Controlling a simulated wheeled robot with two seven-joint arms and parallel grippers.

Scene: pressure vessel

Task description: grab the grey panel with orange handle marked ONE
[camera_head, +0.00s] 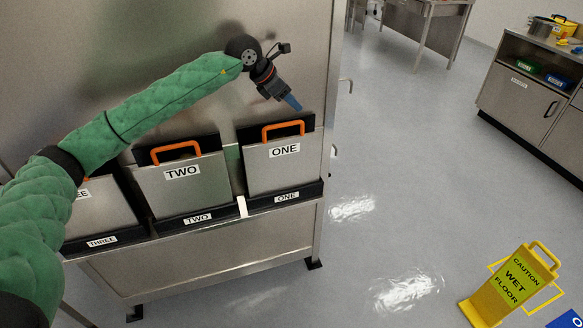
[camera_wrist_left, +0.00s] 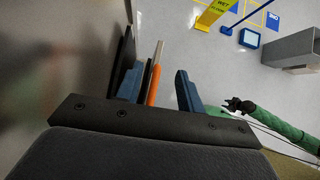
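The grey panel marked ONE (camera_head: 283,167) stands upright in the rightmost slot of a steel cabinet. Its orange handle (camera_head: 282,130) is at its top. My left gripper (camera_head: 292,104) is just above the handle's right end, pointing down. In the left wrist view its two blue fingers (camera_wrist_left: 159,87) are apart, with the orange handle (camera_wrist_left: 153,84) seen edge-on between them. Whether they touch it I cannot tell. My right gripper (camera_wrist_left: 240,105) shows small in the left wrist view, away from the panel; its fingers are too small to judge.
Grey panel TWO (camera_head: 182,190) with an orange handle stands to the left; panel THREE (camera_head: 100,212) is partly behind my left arm. The cabinet's steel wall (camera_head: 180,60) rises behind. A yellow wet-floor sign (camera_head: 510,287) stands at lower right.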

